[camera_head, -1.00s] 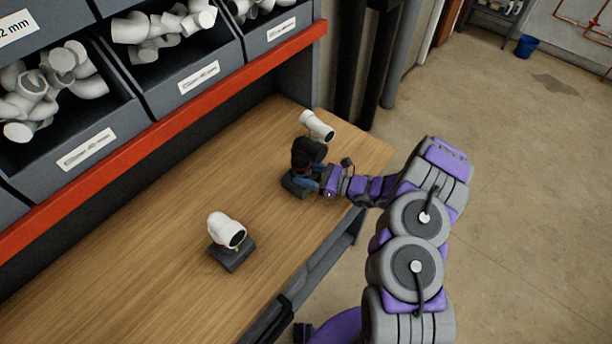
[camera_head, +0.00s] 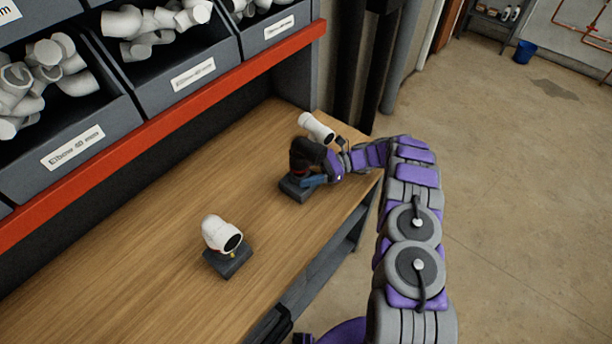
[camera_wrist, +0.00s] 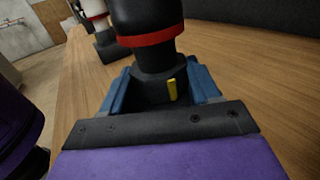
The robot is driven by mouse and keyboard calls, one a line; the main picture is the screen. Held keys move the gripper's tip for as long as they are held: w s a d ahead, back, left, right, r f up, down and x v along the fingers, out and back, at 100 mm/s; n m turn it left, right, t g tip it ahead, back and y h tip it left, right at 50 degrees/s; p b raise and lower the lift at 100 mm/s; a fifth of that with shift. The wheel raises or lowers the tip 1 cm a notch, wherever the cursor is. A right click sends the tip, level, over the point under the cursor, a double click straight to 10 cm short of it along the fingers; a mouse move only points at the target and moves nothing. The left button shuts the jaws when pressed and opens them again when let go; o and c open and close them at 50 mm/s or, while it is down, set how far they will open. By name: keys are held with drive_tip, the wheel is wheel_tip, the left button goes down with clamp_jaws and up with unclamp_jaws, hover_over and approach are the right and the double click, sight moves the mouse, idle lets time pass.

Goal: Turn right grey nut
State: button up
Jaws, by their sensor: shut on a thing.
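A black pipe fitting (camera_head: 306,153) with a red ring stands on a dark block (camera_head: 296,188) near the bench's right edge. In the wrist view the black fitting (camera_wrist: 146,14) rises above a dark grey nut (camera_wrist: 152,86) with a yellow mark on its near side. My gripper (camera_head: 313,180) is low at this fitting. In the wrist view its blue fingers (camera_wrist: 162,88) are shut on the nut, one on each side. A white elbow (camera_head: 219,233) stands on another dark block (camera_head: 229,262) to the left, apart from my gripper. The nut's far side is hidden.
A white pipe fitting (camera_head: 317,128) stands just behind the black one. The wooden bench (camera_head: 150,265) is clear around the left elbow. Grey bins (camera_head: 170,50) of white elbows sit above a red rail (camera_head: 150,140). Open floor (camera_head: 530,200) lies right of the bench.

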drive_tip(key=shift+w+r+n+g, duration=0.1)
drive_tip(key=shift+r+n+g, duration=0.05)
drive_tip(key=shift+n+g, duration=0.15)
idle(0.4)
drive_tip(key=o, duration=1.1)
drive_tip(key=shift+a, duration=0.15)
drive_tip(key=shift+c, duration=0.2)
